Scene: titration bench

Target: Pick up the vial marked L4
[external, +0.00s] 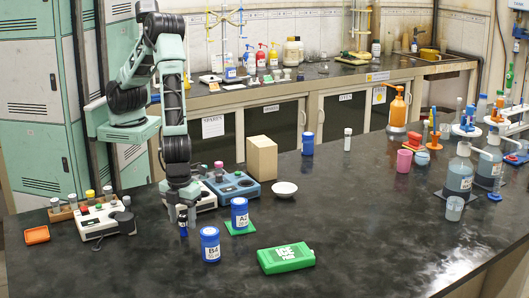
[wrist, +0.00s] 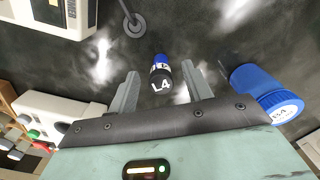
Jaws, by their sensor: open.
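The vial marked L4 (wrist: 161,76) shows in the wrist view between the fingers of my gripper (wrist: 160,90). It has a dark cap with L4 in white and a blue body. In the external view my gripper (external: 181,216) points down at the bench, and the vial (external: 183,229) shows at its fingertips. The fingers are open, one on each side of the vial, with a gap on both sides in the wrist view. The vial's lower part is partly hidden by its cap in the wrist view.
A blue jar marked B4 (external: 210,245) stands close to the right of my gripper. Another blue jar (external: 240,214) stands on a green mat. A green ice pack (external: 286,258) lies at the front. Bench devices (external: 105,222) stand left and behind.

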